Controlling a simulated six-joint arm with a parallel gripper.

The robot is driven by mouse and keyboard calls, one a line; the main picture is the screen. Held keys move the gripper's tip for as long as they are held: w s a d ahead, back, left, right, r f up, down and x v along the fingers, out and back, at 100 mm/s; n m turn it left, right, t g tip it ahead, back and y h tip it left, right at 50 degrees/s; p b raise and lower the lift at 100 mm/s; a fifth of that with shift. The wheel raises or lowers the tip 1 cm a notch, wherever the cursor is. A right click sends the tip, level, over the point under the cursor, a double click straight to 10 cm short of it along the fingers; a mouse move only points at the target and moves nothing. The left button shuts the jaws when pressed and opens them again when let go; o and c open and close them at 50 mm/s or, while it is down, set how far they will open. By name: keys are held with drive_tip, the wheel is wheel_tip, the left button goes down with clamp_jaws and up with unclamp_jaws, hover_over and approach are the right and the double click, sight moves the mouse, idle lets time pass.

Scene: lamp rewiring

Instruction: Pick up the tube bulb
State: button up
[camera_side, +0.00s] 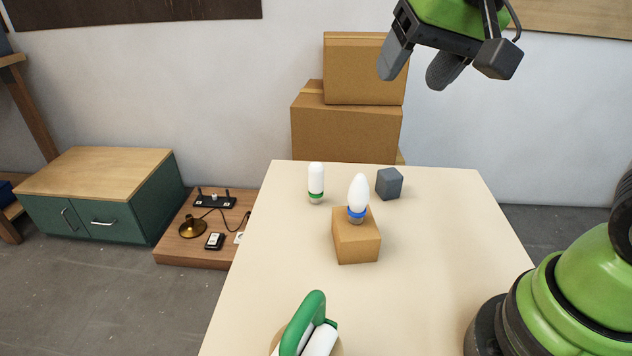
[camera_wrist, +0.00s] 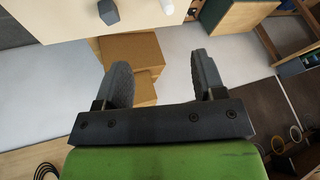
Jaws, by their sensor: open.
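The tube bulb (camera_side: 316,181) is white with a green band near its base. It stands upright on the cream table (camera_side: 300,300), near the far left corner. In the wrist view a white bulb end (camera_wrist: 167,6), which looks like the tube bulb, is cut by the top edge. My gripper (camera_side: 420,72) is high above and beyond the table's far edge, to the right of the tube bulb and well apart from it. In the wrist view its two dark fingers (camera_wrist: 163,75) are spread, with nothing held between them.
A white candle-shaped bulb (camera_side: 358,192) with a blue band stands on a brown block (camera_side: 356,243). A grey cube (camera_side: 389,183) sits to the right. A green-handled object (camera_side: 304,325) is at the front. Cardboard boxes (camera_side: 346,133) are stacked behind the table.

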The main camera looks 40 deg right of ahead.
drive_tip(key=m+g+h, duration=0.1)
drive_tip(key=g+h, duration=0.1)
approach(316, 166)
drive_tip(key=shift+h, duration=0.3)
drive_tip(key=x, duration=0.6)
drive_tip(key=shift+s, duration=0.2)
drive_tip(key=shift+w+a+x, duration=0.1)
drive_tip(key=shift+x, duration=1.35)
drive_tip(key=shift+w+a+x, duration=0.1)
drive_tip(key=shift+w+x, duration=0.05)
drive_tip(key=shift+x, duration=1.3)
drive_tip(key=c, duration=1)
drive_tip(key=shift+r, duration=0.1)
